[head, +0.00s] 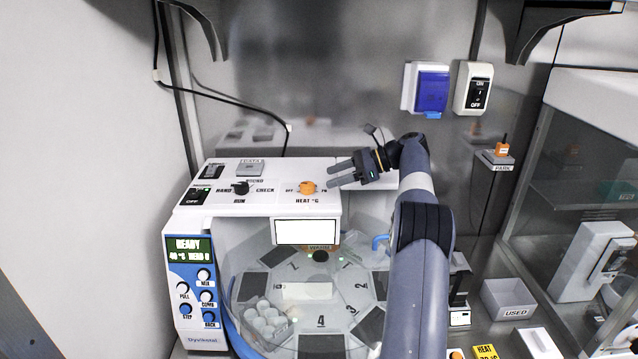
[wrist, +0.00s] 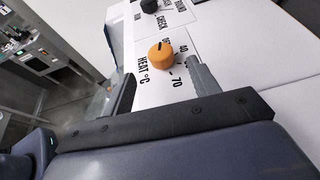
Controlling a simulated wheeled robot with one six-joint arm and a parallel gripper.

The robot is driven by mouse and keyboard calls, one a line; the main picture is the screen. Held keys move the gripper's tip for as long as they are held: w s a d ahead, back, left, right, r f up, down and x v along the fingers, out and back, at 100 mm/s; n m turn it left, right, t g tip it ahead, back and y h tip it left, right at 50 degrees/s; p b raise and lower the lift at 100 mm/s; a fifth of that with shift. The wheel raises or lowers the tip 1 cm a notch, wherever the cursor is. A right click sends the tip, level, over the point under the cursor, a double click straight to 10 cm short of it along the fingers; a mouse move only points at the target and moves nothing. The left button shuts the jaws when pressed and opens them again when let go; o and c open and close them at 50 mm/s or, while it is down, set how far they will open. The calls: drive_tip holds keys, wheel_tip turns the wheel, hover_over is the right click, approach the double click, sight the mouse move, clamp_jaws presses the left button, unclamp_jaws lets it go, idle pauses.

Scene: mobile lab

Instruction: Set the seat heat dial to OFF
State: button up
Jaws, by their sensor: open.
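The heat dial (head: 307,187) is an orange knob on the white top of the machine, labelled HEAT °C. In the wrist view the dial (wrist: 160,56) has a short dark mark on its upper part, near the OFF lettering; its exact setting is too small to tell. The scale also shows 40 and 70. My gripper (head: 334,174) is open and empty, just right of the dial in the head view, with its fingers pointing left. In the wrist view my gripper (wrist: 162,68) has its fingertips spread to either side in front of the dial, apart from it.
A black RUN knob (head: 240,187) stands left of the dial. A display (head: 188,249) reads READY and seems to show 40 °C. A clear-covered carousel (head: 321,322) lies below. A blue-covered box (head: 431,88) and a switch (head: 473,88) are on the back wall.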

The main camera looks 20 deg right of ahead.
sight(311, 184)
drive_tip(key=shift+v, duration=1.05)
drive_tip(key=p+x, duration=0.1)
drive_tip(key=x, duration=0.9)
drive_tip(key=shift+w+a+f, duration=0.15)
drive_tip(key=shift+a, duration=0.2)
